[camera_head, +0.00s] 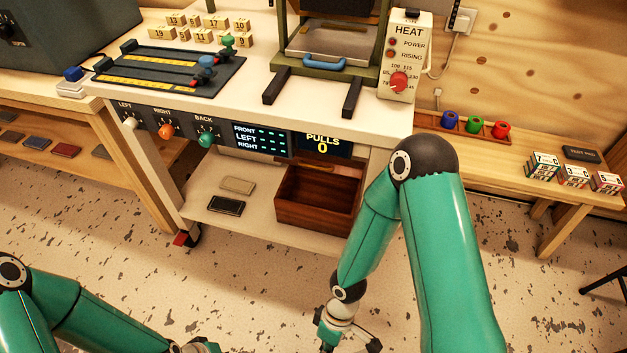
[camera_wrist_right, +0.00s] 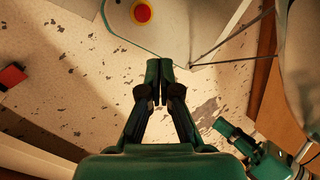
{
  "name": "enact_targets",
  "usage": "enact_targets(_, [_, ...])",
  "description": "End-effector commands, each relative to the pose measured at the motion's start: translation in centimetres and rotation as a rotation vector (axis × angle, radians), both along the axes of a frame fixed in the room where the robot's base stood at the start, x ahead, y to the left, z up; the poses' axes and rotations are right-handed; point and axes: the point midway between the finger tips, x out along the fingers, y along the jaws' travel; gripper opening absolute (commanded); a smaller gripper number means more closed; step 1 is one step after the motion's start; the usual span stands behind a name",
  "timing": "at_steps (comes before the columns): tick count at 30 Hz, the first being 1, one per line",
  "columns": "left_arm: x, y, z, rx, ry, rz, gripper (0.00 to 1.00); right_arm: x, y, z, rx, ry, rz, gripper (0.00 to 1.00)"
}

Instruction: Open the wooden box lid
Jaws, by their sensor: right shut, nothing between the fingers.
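The wooden box (camera_head: 300,215) is reddish brown and stands on the lower shelf of the white bench. I see into its dark inside from above, and a lighter wooden strip (camera_head: 340,171) shows at its back. Whether that strip is the lid I cannot tell. My right gripper (camera_head: 326,343) is low at the bottom edge of the head view, in front of and well apart from the box. In the right wrist view its fingers (camera_wrist_right: 159,72) are together and empty, above the speckled floor.
The lower shelf (camera_head: 225,222) also holds a beige block (camera_head: 238,185) and a dark block (camera_head: 227,205) left of the box. The bench top overhangs the box, with a control panel (camera_head: 225,136) on its front. The floor (camera_head: 245,290) before the bench is clear.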

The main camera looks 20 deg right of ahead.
Motion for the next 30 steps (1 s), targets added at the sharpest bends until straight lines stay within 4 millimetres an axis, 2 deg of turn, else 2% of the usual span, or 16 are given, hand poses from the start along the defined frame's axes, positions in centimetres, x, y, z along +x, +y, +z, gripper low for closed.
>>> enact_targets(1, [0.0,0.0,-0.8,0.0,0.0,0.0,0.0,-0.3,-0.9,-0.8,-0.028,0.0,0.2,0.0])
enact_targets(2, [0.0,0.0,-1.0,0.0,0.0,0.0,0.0,-0.2,-1.8,-1.1,-0.053,-0.001,0.329,0.0])
enact_targets(5, [0.0,0.0,-1.7,0.0,0.0,0.0,0.0,1.9,-5.7,-1.7,-0.191,-0.021,0.751,0.0])
enact_targets(8, [0.0,0.0,-2.5,0.0,0.0,0.0,0.0,7.5,-9.0,-1.2,-0.402,-0.075,1.138,0.0])
enact_targets(9, [0.0,0.0,-2.7,0.0,0.0,0.0,0.0,10.3,-9.8,-0.6,-0.502,-0.105,1.275,0.0])
enact_targets(11, [0.0,0.0,-3.1,0.0,0.0,0.0,0.0,14.8,-10.3,0.9,-0.663,-0.159,1.452,0.0])
enact_targets(12, [0.0,0.0,-3.3,0.0,0.0,0.0,0.0,17.6,-10.1,2.2,-0.772,-0.197,1.552,0.0])
enact_targets(15, [0.0,0.0,-3.8,0.0,0.0,0.0,0.0,23.6,-8.3,5.8,-1.03,-0.297,1.726,0.0])
enact_targets(18, [0.0,0.0,-4.0,0.0,0.0,0.0,0.0,27.4,-6.1,9.2,-1.235,-0.385,1.814,0.0])
enact_targets(21, [0.0,0.0,-4.2,0.0,0.0,0.0,0.0,29.3,-4.5,11.5,-1.363,-0.443,1.854,0.0])
enact_targets(24, [0.0,0.0,-4.3,0.0,0.0,0.0,0.0,30.3,-3.9,12.5,-1.421,-0.469,1.863,0.0])
enact_targets(30, [0.0,0.0,-4.7,0.0,0.0,0.0,0.0,32.1,-5.1,12.0,-1.43,-0.472,1.862,0.0])
